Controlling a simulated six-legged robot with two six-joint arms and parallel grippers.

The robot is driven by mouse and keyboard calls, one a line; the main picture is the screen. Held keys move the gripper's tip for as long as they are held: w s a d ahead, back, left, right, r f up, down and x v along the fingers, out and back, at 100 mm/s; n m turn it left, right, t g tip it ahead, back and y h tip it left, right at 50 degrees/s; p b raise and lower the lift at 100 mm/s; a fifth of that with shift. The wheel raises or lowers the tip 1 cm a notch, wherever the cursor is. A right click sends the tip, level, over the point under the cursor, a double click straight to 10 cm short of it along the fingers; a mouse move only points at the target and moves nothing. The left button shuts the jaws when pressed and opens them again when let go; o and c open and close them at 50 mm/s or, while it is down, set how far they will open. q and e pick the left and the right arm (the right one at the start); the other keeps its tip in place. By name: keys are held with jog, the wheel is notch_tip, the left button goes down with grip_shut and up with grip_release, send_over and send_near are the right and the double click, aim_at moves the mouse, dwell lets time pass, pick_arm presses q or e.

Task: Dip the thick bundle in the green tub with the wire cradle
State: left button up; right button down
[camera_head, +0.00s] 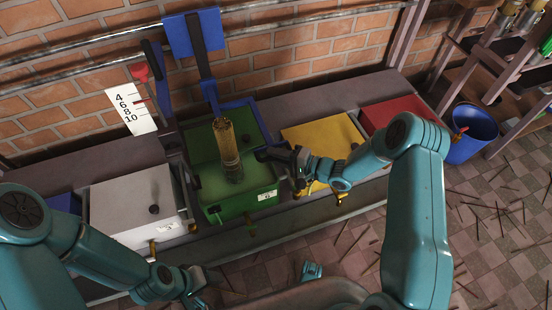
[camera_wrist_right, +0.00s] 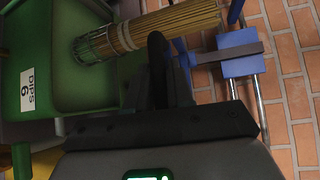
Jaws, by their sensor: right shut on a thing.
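The thick bundle (camera_head: 226,140) of tan sticks stands nearly upright over the green tub (camera_head: 208,205). Its lower end sits in the wire cradle (camera_head: 234,172), which also shows in the right wrist view (camera_wrist_right: 92,46). A pale band goes around the bundle just above the cradle. In the head view I cannot tell whether the lower end touches the tub's contents. My right gripper (camera_head: 268,156) is beside the bundle and shut, apparently on the cradle's dark handle (camera_wrist_right: 158,55); the fingers partly hide it. My left gripper (camera_head: 195,278) is low in the head view, away from the tub, its jaws unclear.
A white tub (camera_head: 120,205) stands left of the green one, a yellow tub (camera_head: 320,137) and a red tub (camera_head: 385,115) right. A blue bracket (camera_head: 190,32) hangs on rails behind. A numbered card (camera_head: 130,110) is at left. A blue bucket (camera_head: 474,135) stands far right; sticks litter the floor.

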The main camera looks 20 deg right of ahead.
notch_tip(320, 180, up, 8)
jog(key=p, duration=0.4)
jog(key=shift+r, duration=0.25)
jog(key=c, duration=1.1)
grip_release()
jog(key=shift+f, duration=0.1)
jog(key=p+v, duration=0.3)
jog(key=v, duration=1.3)
jog(key=shift+s+d, duration=0.1)
jog(key=shift+s, duration=0.05)
